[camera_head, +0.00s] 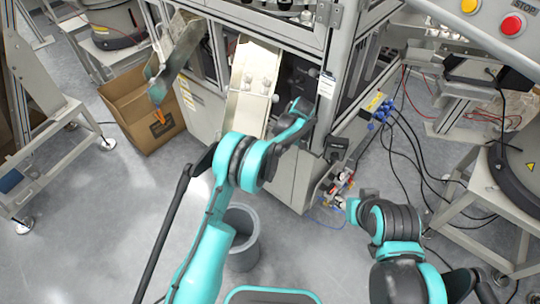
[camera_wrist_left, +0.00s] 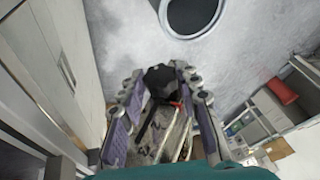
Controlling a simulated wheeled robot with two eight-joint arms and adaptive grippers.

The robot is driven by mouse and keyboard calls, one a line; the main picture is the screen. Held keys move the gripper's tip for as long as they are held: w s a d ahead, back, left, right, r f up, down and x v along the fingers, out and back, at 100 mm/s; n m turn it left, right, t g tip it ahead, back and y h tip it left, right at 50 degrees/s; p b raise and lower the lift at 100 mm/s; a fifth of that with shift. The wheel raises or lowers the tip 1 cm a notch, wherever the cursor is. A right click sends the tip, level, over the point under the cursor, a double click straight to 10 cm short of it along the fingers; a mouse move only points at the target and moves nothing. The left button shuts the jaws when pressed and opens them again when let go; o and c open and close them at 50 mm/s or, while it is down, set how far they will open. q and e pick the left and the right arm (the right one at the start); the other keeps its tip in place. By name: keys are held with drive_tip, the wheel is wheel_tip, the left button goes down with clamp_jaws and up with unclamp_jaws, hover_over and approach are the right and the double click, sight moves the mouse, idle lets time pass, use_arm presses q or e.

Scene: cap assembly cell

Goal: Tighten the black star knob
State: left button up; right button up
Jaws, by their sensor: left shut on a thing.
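The black star knob (camera_wrist_left: 160,80) shows in the left wrist view, between the two fingers of my left gripper (camera_wrist_left: 157,90). The left gripper is shut on it, with a finger on each side. The fingers and linkages hide part of the knob and whatever is behind it. In the head view my left arm reaches up to the front of the machine cabinet, to the right of the metal chute; the knob cannot be made out clearly there. My right arm is bent at the lower right, apart from the machine, and its fingers are not clear.
A metal chute (camera_head: 248,103) with several pale caps slopes from the machine. A grey bin (camera_head: 243,258) stands on the floor under my left arm. A cardboard box (camera_head: 150,137) stands left of the machine. Cables (camera_head: 412,150) hang at the right. Open floor lies at lower left.

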use_arm(q)
drive_tip(key=o, duration=1.2)
drive_tip(key=shift+c, duration=0.2)
wheel_tip(320, 180, up, 10)
